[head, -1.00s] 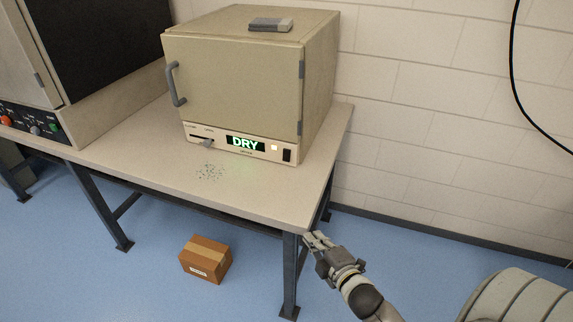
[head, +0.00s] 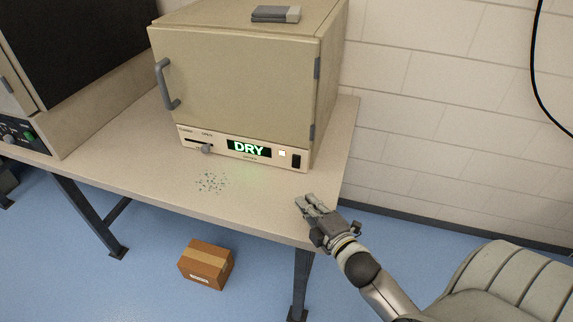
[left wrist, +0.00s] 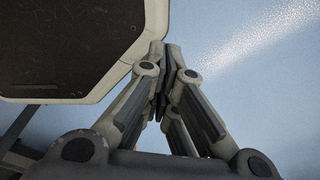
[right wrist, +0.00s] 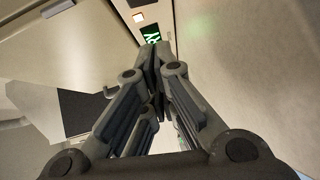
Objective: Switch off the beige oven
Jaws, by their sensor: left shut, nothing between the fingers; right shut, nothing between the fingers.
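The beige oven (head: 240,85) stands on the table with its door shut. Its front panel shows a lit green "DRY" display (head: 249,149), a small lit white square (head: 282,153), a dark rocker switch (head: 297,161) at the right end and a slider knob (head: 207,148) at the left. My right gripper (head: 309,202) is shut and empty, over the table's front right part, in front of and below the switch, apart from the oven. The right wrist view shows its closed fingers (right wrist: 152,55) pointing towards the panel. My left gripper (left wrist: 167,50) is shut and empty, away from the oven.
A grey box-shaped item (head: 276,14) lies on the oven. Small dark specks (head: 211,182) lie on the table (head: 130,168). Another machine (head: 70,60) stands at left. A cardboard box (head: 206,264) is on the floor below. A block wall (head: 420,130) stands behind; a black cable hangs at right.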

